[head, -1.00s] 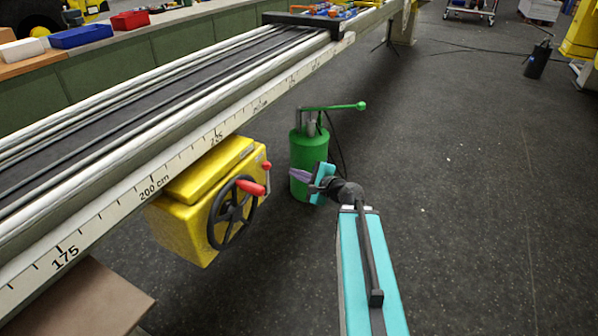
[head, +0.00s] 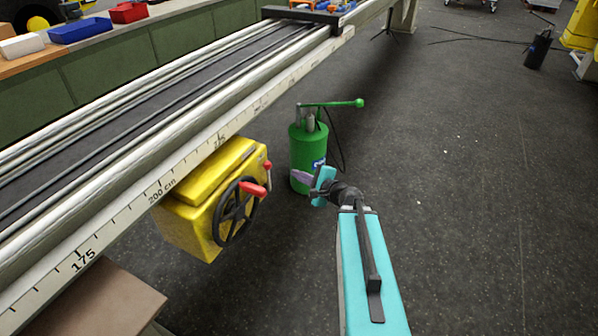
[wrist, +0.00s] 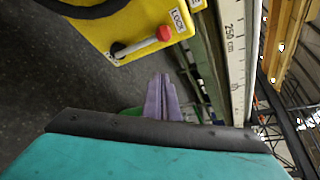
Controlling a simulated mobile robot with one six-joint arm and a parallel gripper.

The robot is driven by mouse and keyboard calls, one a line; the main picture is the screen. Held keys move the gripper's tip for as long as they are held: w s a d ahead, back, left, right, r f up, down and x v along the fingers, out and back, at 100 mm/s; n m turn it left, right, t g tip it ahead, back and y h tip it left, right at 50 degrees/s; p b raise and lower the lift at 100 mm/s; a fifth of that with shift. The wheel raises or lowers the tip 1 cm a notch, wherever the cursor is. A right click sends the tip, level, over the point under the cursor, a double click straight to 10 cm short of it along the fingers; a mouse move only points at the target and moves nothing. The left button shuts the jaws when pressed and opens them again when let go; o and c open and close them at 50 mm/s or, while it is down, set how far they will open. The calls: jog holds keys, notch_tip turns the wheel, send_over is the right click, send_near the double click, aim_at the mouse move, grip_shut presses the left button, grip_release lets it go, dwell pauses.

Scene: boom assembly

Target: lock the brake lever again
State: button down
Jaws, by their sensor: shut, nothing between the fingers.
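The yellow box (head: 190,228) hangs under the rail, with a black handwheel (head: 231,232) carrying a red handle. The brake lever's red knob (head: 267,165) shows at the box's right edge. In the wrist view the lever (wrist: 138,45) is a pale rod from a dark pivot to a red knob (wrist: 164,33), close beside the LOCK label (wrist: 178,20). A second label is cut off at the top. My gripper (head: 299,177) has purple fingers, shut and empty, right of the box and apart from the lever. The fingers (wrist: 162,98) point towards the yellow panel in the wrist view.
A green hand pump (head: 307,146) stands on the floor just behind my gripper. The long rail (head: 150,195) with a centimetre scale runs above the box. A brown surface (head: 95,300) lies at lower left.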

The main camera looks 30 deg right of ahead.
jog(key=shift+s+p, duration=0.2)
jog(key=shift+p, duration=0.3)
dwell(0.3)
jog(key=s+a+f+n+g+y+p, duration=0.2)
jog(key=s+a+f+n+g, duration=0.4)
jog(key=a+f, duration=0.4)
jog(key=s+a+f+n+g+y+p, duration=0.15)
jog(key=s+a+f+n+g, duration=0.3)
jog(key=s+a+f, duration=0.55)
jog(key=s+f+n+g+h+p, duration=0.1)
jog(key=s+f+n+g+h, duration=0.1)
jog(key=s, duration=0.6)
jog(key=s+f+n+g+h+p, duration=0.2)
jog(key=s+n+g, duration=0.2)
jog(key=s, duration=0.4)
jog(key=s+a+f+n+g+h+p, duration=0.1)
jog(key=s+f+n+g+h, duration=0.1)
jog(key=s+n, duration=0.3)
jog(key=s+g+h, duration=0.1)
jog(key=s, duration=0.2)
jog(key=shift+s+f, duration=0.25)
jog(key=shift+s, duration=0.15)
jog(key=shift+a, duration=0.15)
